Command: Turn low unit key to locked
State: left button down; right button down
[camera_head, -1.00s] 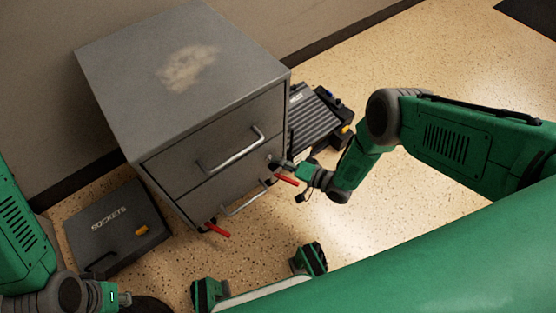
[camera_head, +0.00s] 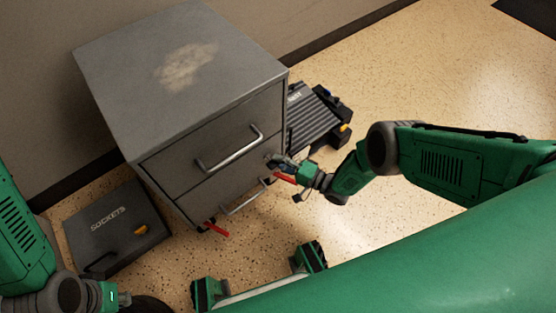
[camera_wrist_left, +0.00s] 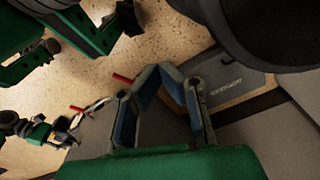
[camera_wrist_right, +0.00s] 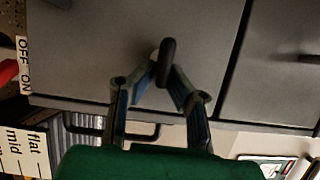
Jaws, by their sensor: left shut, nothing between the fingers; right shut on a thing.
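The low unit (camera_head: 160,80) is a grey two-drawer cabinet with bar handles, at left of centre in the head view. My right gripper (camera_head: 276,160) is at the right end of its front, by the upper drawer. In the right wrist view, my right gripper (camera_wrist_right: 163,82) is shut on the dark, rounded key (camera_wrist_right: 167,58) against the grey front. The key's lock is hidden behind it, and I cannot tell the lock's state. My left gripper (camera_head: 124,299) is shut and empty at the lower left, apart from the unit; its fingers fill the left wrist view (camera_wrist_left: 158,72).
A grey SOCKETS case (camera_head: 115,228) lies left of the unit. A ribbed dark case (camera_head: 315,118) lies to its right. Red levers (camera_head: 216,229) stick out low at the unit's front. An OFF/ON label (camera_wrist_right: 24,65) shows at left in the right wrist view.

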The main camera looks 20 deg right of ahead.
jog(key=shift+s+d+f, duration=0.1)
jog(key=shift+d+f, duration=0.05)
jog(key=shift+f, duration=0.1)
jog(key=c, duration=1.6)
grip_release()
jog(key=shift+r, duration=0.1)
jog(key=v, duration=1.2)
